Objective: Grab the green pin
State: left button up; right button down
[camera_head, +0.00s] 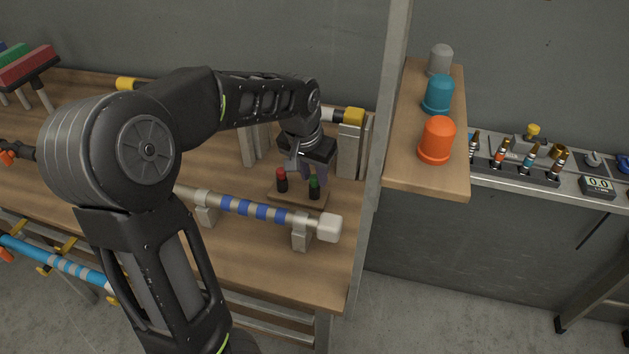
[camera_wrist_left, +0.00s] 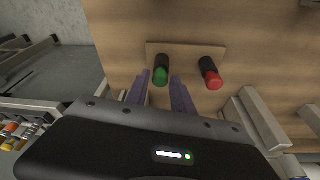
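The green pin (camera_head: 314,188) has a black body and a green top. It stands on a small wooden base (camera_head: 297,200) beside the red pin (camera_head: 282,180). My left gripper (camera_head: 313,177) is over the base at the green pin. In the left wrist view the green pin (camera_wrist_left: 161,75) shows between the two purple fingers (camera_wrist_left: 160,84), which are apart with a gap on either side of it. The red pin (camera_wrist_left: 211,74) is to the right, outside the fingers. Whether the fingers touch the pin is hard to see. My right gripper is not in view.
A blue-striped rod (camera_head: 253,209) with a white end lies on supports just in front of the base. Grey blocks (camera_head: 350,150) stand behind. A post and a shelf (camera_head: 428,178) with grey, teal and orange caps are to the right. The wooden bench (camera_head: 270,265) is clear in front.

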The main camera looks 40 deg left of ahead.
aim_at(314, 178)
pick_arm(q)
grip_shut()
jog(key=shift+r, duration=0.1)
dwell(0.3)
notch_tip(314, 178, up, 10)
dwell(0.4)
dwell(0.5)
